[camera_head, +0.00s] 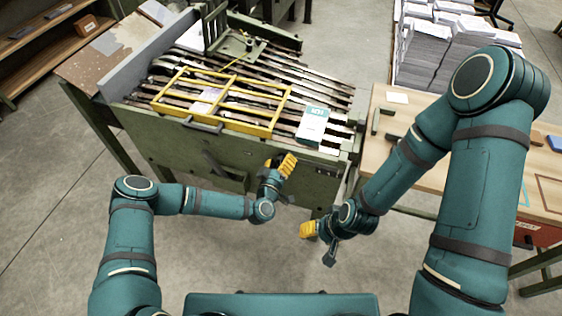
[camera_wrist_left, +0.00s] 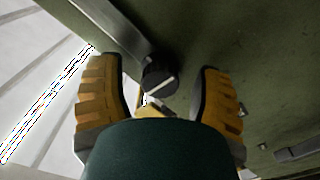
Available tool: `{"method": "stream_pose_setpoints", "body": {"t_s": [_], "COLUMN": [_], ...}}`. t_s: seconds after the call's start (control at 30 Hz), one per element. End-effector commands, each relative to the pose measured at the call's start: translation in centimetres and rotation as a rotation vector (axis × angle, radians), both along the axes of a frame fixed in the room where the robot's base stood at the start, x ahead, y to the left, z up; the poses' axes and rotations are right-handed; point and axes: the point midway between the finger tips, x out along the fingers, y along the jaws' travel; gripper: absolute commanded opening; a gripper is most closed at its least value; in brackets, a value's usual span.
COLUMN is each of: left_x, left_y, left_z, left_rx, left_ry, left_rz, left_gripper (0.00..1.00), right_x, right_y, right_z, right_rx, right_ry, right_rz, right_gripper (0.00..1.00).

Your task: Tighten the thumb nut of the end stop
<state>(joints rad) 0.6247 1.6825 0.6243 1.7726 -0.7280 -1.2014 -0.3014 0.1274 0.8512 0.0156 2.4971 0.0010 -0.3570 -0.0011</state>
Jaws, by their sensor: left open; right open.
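In the left wrist view, a dark round knob with a pale line across its face (camera_wrist_left: 160,79), which looks like the thumb nut, sits at the end of a grey metal bar (camera_wrist_left: 115,24) against a green panel (camera_wrist_left: 240,40). My left gripper (camera_wrist_left: 155,72) is open. Its two yellow ribbed fingers stand either side of the knob, with a gap on both sides; the depth between them is hard to tell. In the head view, my left gripper (camera_head: 282,165) is at the green machine's front panel and hides the knob. My right gripper (camera_head: 318,234) is open and empty, apart from the machine.
The green machine (camera_head: 160,138) carries metal rails and a yellow frame (camera_head: 215,121), with a white and teal box (camera_head: 312,124) at its right. A wooden table (camera_head: 535,190) stands to the right. Paper stacks (camera_head: 430,50) stand behind it. Bare floor lies in front.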

Motion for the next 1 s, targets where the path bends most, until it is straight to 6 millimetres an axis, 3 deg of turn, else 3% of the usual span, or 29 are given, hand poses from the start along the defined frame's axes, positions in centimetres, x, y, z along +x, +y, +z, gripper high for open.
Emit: {"method": "stream_pose_setpoints", "body": {"t_s": [0.27, 0.47, 1.0], "left_x": [0.10, 0.08, 0.07], "left_y": [-0.05, -0.03, -0.09], "left_z": [0.00, -0.01, 0.11], "left_rx": [0.000, 0.000, 0.116], "left_ry": [0.000, 0.000, -0.037], "left_rz": [0.000, 0.000, -0.002], "left_gripper": [0.66, 0.01, 0.00], "right_x": [0.02, 0.01, -0.10], "right_y": [0.00, 0.00, 0.01], "right_z": [0.00, 0.00, 0.58], "right_rx": [0.000, 0.000, 0.000], "right_ry": [0.000, 0.000, 0.002], "right_rz": [0.000, 0.000, 0.001], "right_gripper": [0.57, 0.57, 0.57]}}
